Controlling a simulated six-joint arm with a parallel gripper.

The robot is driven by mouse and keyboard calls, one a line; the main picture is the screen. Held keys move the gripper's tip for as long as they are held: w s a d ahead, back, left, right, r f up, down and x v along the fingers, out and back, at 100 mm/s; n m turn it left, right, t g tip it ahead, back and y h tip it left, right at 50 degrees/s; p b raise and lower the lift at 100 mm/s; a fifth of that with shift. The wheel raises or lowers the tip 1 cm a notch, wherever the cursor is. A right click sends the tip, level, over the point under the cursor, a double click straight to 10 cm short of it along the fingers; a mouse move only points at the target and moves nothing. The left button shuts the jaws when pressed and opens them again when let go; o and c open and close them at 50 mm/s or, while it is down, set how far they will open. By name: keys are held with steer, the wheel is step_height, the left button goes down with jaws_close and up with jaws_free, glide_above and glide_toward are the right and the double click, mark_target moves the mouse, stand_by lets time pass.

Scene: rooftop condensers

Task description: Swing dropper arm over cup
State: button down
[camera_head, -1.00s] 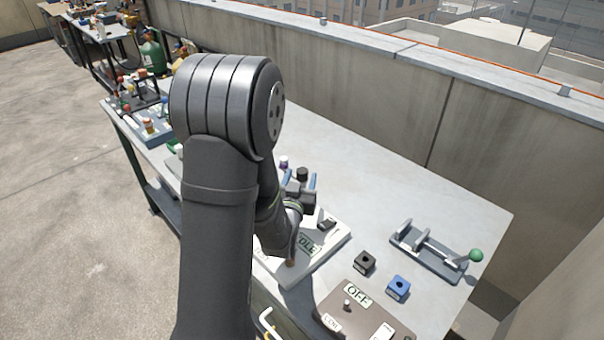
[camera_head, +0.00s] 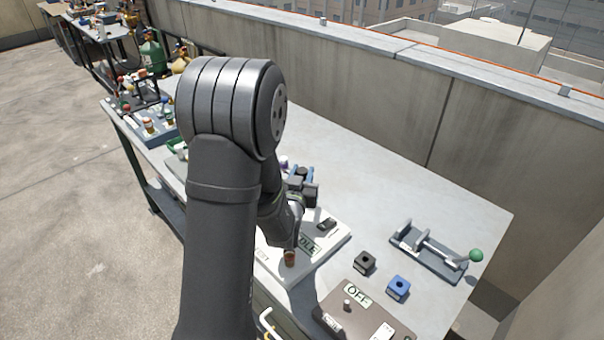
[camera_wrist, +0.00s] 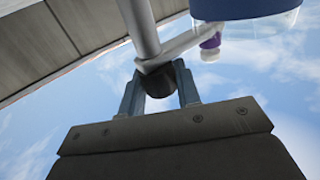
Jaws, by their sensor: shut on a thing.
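The wrist view shows my gripper (camera_wrist: 160,92) with its two blue-grey fingers closed on a dark round knob (camera_wrist: 160,76). The knob meets a pale grey bar, the dropper arm (camera_wrist: 185,42), beside a grey post (camera_wrist: 138,22). A purple and white dropper (camera_wrist: 210,44) is at the bar's far end, close to a clear, blue-banded vessel (camera_wrist: 250,10), probably the cup, cut off by the frame. I cannot tell whether the dropper is over it.
A black block (camera_head: 364,262) and a blue block (camera_head: 398,287) stand right of the board. A clamp with a green ball handle (camera_head: 428,252) is farther right. A brown panel marked OFF (camera_head: 362,312) is in front. The back of the table (camera_head: 390,180) is clear.

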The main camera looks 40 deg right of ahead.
steer(key=shift+t, duration=0.3)
steer(key=shift+s+d+n+t+y, duration=0.1)
steer(key=shift+n+t+y, duration=1.5)
steer(key=shift+y, duration=0.1)
steer(key=shift+n+t+y, duration=1)
steer(key=shift+n+y, duration=0.2)
steer(key=shift+y, duration=0.7)
steer(key=c, duration=1.1)
jaws_free()
steer(key=shift+o, duration=0.2)
steer(key=v, duration=1.7)
steer(key=shift+f, duration=0.3)
